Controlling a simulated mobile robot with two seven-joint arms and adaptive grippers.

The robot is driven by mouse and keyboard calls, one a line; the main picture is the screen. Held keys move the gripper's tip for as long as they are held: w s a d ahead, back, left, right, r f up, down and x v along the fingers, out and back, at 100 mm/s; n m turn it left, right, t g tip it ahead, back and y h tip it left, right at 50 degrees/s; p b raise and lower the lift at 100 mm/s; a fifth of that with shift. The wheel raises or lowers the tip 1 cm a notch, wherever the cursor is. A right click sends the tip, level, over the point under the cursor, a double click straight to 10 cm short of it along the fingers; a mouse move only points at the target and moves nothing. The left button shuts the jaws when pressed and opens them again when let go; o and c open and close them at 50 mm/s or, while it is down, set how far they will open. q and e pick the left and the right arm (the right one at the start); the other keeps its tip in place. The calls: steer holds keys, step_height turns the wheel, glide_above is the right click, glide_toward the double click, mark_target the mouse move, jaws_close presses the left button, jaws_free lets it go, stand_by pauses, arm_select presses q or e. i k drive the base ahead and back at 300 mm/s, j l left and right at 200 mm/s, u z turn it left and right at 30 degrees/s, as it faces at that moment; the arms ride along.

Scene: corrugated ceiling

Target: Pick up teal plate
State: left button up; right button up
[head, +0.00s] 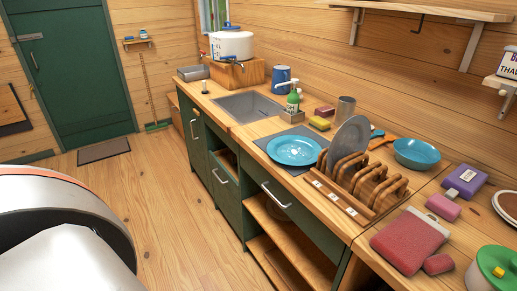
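The teal plate (295,150) lies flat, face up, on a dark grey mat (262,142) on the wooden counter, in front of the sink. It looks empty. Its right edge is close to a wooden dish rack (357,187); I cannot tell whether they touch. Neither of my grippers is in view.
A grey plate (350,135) stands upright in the rack. A blue bowl (417,153) sits behind it. The sink (245,106) lies left. The floor (180,215) before the cabinets is clear.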

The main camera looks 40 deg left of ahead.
mark_target(289, 150)
steer(key=u, duration=0.9)
steer(key=i+j+u, duration=0.4)
steer(key=i, duration=0.3)
steer(key=j, duration=0.15)
